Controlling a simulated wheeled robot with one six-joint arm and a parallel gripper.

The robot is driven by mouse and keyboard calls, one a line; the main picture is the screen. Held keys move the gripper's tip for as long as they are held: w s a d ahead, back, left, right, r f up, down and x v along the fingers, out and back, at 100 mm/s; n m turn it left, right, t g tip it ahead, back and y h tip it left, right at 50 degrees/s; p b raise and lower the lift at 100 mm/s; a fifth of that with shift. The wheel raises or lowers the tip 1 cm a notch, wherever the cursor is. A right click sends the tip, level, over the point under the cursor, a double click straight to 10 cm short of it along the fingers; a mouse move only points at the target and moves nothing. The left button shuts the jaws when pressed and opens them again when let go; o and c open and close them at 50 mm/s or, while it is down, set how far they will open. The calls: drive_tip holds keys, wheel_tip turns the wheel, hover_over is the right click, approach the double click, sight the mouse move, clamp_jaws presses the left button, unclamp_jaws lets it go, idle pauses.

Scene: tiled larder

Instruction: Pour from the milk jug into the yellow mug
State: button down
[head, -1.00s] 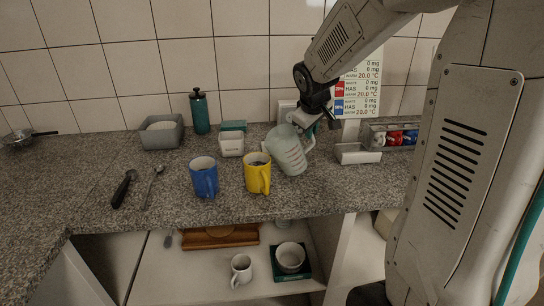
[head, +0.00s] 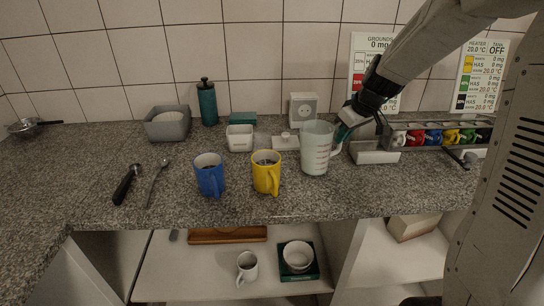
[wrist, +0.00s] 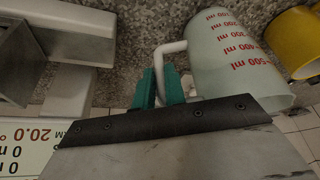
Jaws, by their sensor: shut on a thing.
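The milk jug (head: 316,150) is pale and translucent with red measuring marks. It is upright in the head view, to the right of the yellow mug and apart from it. My gripper (head: 343,133) is shut on the jug's handle from the right. In the wrist view the teal fingers (wrist: 160,92) close on the white handle of the jug (wrist: 232,60). I cannot tell whether the jug's base touches the counter. The yellow mug (head: 266,177) stands upright on the counter, its handle toward the front. It also shows partly in the wrist view (wrist: 294,42). Its contents are unclear.
A blue mug (head: 209,180) stands left of the yellow mug. A white canister (head: 240,142), a small scale (head: 285,143) and a grinder-like box (head: 303,108) are behind. The front counter is clear.

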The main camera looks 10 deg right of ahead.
drive_tip(key=d+r, duration=0.5)
drive_tip(key=shift+w, duration=0.45)
idle(0.3)
idle(0.3)
